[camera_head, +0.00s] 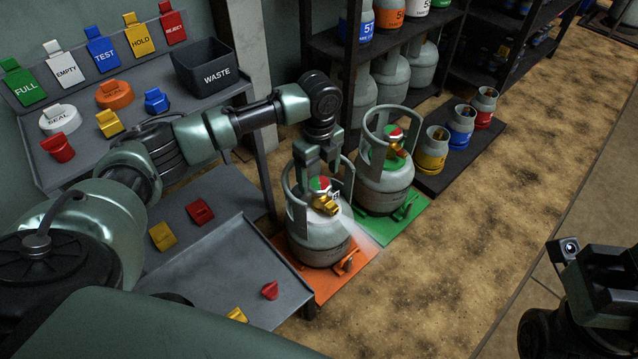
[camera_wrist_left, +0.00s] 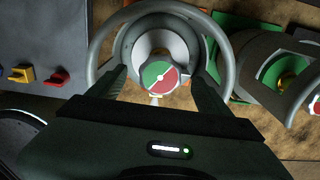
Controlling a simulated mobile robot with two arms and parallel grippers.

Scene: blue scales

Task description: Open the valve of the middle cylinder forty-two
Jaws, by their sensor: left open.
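A grey gas cylinder (camera_head: 318,241) with a round guard ring stands upright on an orange mat (camera_head: 347,280). Its valve knob (camera_head: 320,184) has a red and green top, with a brass fitting (camera_head: 326,205) beside it. My left gripper (camera_head: 321,168) points down inside the guard ring, over the knob. In the left wrist view the open fingers (camera_wrist_left: 160,88) stand either side of the red and green knob (camera_wrist_left: 159,77), with gaps visible. A white tag by the valve is too small to read. A similar cylinder (camera_head: 382,182) stands on a green mat (camera_head: 407,219). My right arm's end (camera_head: 590,270) is partly cut off at lower right.
A grey bench (camera_head: 215,255) with red and yellow pieces stands left of the cylinder. Above it is a shelf with labelled tags and a waste bin (camera_head: 205,68). Small coloured cylinders (camera_head: 461,126) stand behind right. The floor at right (camera_head: 500,220) is clear.

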